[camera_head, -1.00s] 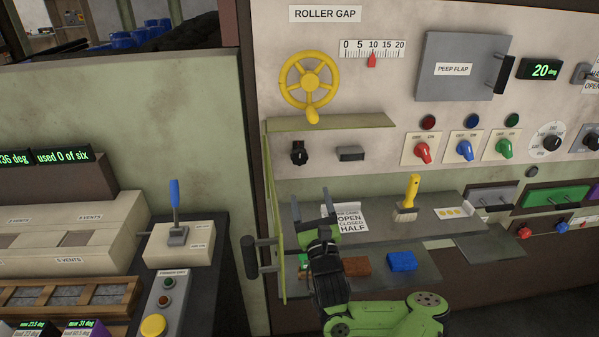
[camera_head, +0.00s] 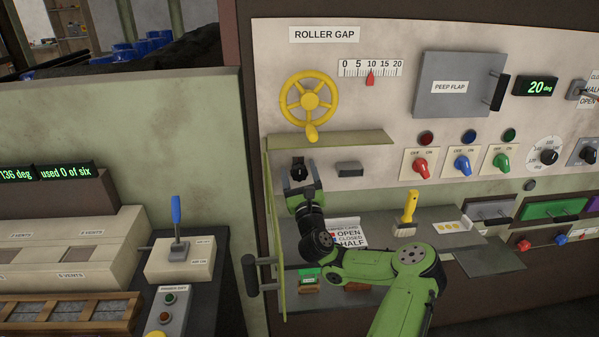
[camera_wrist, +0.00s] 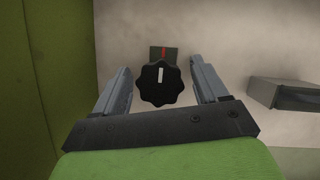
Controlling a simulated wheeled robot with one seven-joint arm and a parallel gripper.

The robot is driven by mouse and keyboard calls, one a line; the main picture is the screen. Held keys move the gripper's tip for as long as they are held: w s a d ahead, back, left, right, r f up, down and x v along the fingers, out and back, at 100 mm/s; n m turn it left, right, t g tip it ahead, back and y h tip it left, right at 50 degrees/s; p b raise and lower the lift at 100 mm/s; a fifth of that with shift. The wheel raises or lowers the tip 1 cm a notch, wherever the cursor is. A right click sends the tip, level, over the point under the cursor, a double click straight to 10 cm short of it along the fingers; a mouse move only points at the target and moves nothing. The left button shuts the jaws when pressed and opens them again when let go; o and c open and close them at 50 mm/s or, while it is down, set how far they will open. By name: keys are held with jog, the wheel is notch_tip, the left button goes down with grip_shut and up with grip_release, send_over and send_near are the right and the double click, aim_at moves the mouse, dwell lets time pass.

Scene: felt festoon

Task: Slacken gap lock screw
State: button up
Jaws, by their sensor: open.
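The gap lock screw is a black lobed knob (camera_head: 299,171) on the panel below the yellow handwheel. In the wrist view the knob (camera_wrist: 160,84) shows a white line pointing up at a red mark on a small dark plate (camera_wrist: 163,53). My gripper (camera_head: 301,178) is at the knob. In the wrist view its two grey fingers (camera_wrist: 161,88) are open, one on each side of the knob, with a gap visible on both sides. Whether the fingertips reach past the knob's face is hard to tell.
A green hinged cover (camera_head: 274,215) stands open just left of the knob, and a shelf-like green flap (camera_head: 340,139) juts out above. A grey block (camera_head: 349,169) sits to the right. The yellow handwheel (camera_head: 309,100) is above; its scale pointer (camera_head: 370,79) reads about 10.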

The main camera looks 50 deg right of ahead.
jog(key=c, duration=1)
jog(key=shift+c, duration=0.2)
jog(key=shift+n, duration=0.3)
jog(key=n+y+p, duration=0.1)
jog(key=n, duration=0.1)
jog(key=n+y+p, duration=0.1)
jog(key=n, duration=0.1)
jog(key=shift+r+n+t+y+p, duration=0.1)
jog(key=shift+n+t+y+p, duration=0.2)
jog(key=shift+n+t, duration=0.1)
jog(key=n+y+p, duration=0.1)
jog(key=n, duration=0.2)
jog(key=n+y+p, duration=0.1)
jog(key=n+y, duration=0.1)
jog(key=n, duration=0.1)
jog(key=shift+n, duration=0.4)
jog(key=n+g, duration=0.1)
jog(key=n, duration=0.2)
jog(key=n+y+p, duration=0.1)
jog(key=n, duration=0.1)
jog(key=shift+n+g+y, duration=0.3)
jog(key=shift+n+g, duration=1)
jog(key=shift+n, duration=1)
